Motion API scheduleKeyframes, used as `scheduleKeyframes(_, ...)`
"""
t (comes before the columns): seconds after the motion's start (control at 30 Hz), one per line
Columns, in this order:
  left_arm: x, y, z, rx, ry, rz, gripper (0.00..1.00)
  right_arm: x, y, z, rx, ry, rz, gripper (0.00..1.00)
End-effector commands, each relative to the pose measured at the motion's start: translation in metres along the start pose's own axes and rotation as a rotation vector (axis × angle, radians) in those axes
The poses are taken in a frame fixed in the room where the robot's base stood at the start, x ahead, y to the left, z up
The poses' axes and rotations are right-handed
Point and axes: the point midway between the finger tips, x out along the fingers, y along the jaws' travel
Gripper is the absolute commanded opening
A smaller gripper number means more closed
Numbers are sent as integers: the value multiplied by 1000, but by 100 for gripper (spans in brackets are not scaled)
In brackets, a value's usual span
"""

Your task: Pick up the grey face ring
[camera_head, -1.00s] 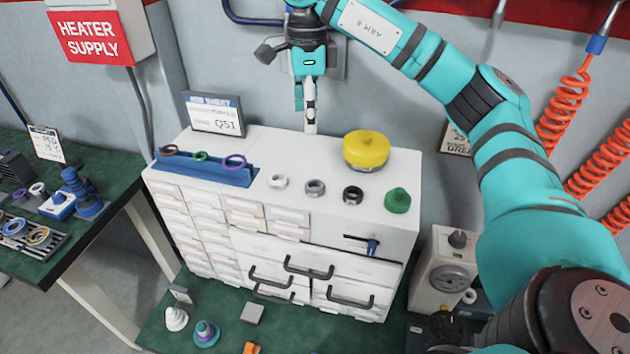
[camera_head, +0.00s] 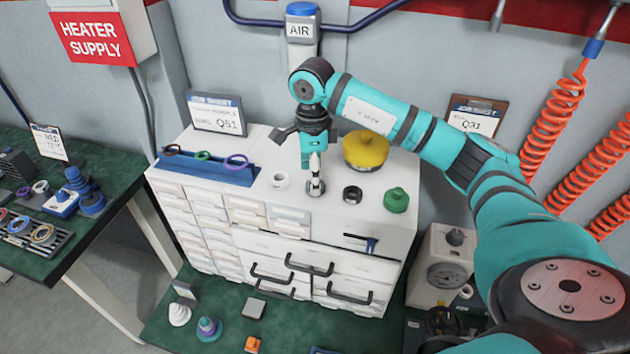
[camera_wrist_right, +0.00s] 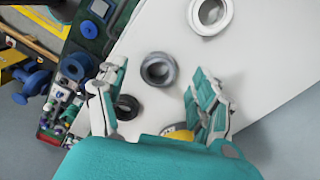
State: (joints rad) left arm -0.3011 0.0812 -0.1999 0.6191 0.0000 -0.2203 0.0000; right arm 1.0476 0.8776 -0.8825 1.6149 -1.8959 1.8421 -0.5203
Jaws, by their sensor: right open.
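The grey face ring (camera_head: 316,188) stands on the white cabinet top, between a white ring (camera_head: 280,180) and a black ring (camera_head: 352,195). My right gripper (camera_head: 315,178) points down just over the grey ring and partly covers it in the head view. In the right wrist view the grey ring (camera_wrist_right: 159,69) lies ahead of the gap between the open fingers of the right gripper (camera_wrist_right: 155,92). No contact with the ring shows. The white ring (camera_wrist_right: 210,14) and black ring (camera_wrist_right: 126,107) also show there. My left gripper is not in view.
A yellow lidded pot (camera_head: 366,151) stands behind the rings, near my right arm. A green knobbed piece (camera_head: 396,200) is at the right. A blue rack (camera_head: 205,170) with several coloured rings and a Q51 sign (camera_head: 217,114) are at the left of the cabinet top.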

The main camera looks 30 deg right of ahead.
Motion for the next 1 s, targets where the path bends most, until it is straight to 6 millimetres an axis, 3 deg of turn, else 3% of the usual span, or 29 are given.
scheduleKeyframes(0.03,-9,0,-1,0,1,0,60,4,2,-2,0,2,4,67)
scheduleKeyframes(0.2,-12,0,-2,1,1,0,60,22,1,-1,0,0,1,67)
scheduleKeyframes(0.43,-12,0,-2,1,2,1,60,24,1,-1,-1,0,-1,67)
scheduleKeyframes(0.9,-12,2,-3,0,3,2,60,24,1,-1,-1,-1,-1,8)
scheduleKeyframes(1.0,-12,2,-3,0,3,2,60,24,1,0,-1,-1,-1,7)
